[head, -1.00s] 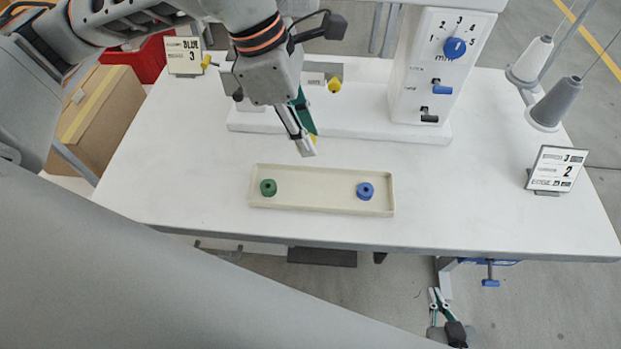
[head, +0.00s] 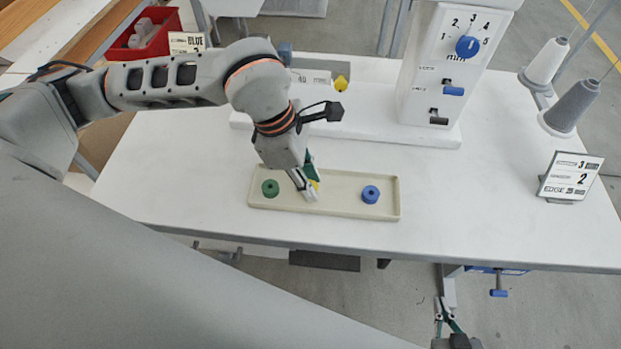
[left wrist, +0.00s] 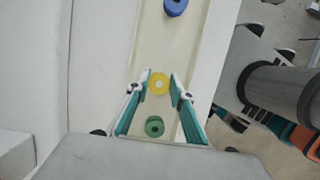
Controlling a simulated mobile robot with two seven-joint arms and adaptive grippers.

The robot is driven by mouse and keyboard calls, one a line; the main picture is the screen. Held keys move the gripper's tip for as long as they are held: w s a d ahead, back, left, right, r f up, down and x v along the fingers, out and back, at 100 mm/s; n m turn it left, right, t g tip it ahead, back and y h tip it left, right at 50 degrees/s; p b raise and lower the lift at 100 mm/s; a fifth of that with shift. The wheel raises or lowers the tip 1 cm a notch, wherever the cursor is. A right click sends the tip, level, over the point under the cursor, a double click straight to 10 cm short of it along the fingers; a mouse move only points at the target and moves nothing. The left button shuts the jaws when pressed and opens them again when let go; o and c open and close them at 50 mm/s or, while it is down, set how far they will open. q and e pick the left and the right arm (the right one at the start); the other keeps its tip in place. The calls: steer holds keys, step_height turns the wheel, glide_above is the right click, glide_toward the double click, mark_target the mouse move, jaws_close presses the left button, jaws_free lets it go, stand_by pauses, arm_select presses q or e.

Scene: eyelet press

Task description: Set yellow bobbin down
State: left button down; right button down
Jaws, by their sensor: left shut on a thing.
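The yellow bobbin (left wrist: 159,83) is between the fingertips of my left gripper (left wrist: 159,88) in the left wrist view. In the head view my left gripper (head: 312,190) is over the middle of the cream tray (head: 340,208), and only a bit of yellow shows beside the fingers. I cannot tell whether the bobbin touches the tray floor. A green bobbin (head: 270,188) sits in the tray's left part and a blue bobbin (head: 370,194) in its right part. My right gripper (head: 447,322) hangs low beyond the table's front edge; its jaws are small in view.
The white machine (head: 425,75) with a blue dial (head: 467,46) stands behind the tray. Two thread cones (head: 571,107) and a sign card (head: 571,176) are at the right. A red bin (head: 152,32) is at the back left. The tabletop around the tray is mostly clear.

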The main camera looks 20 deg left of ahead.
arm_select(q)
steer(key=c, duration=1.8)
jaws_free()
steer(key=shift+f, duration=0.1)
steer(key=shift+o, duration=0.2)
steer(key=p+v, duration=0.1)
steer(key=v, duration=1.1)
steer(key=shift+r, duration=0.2)
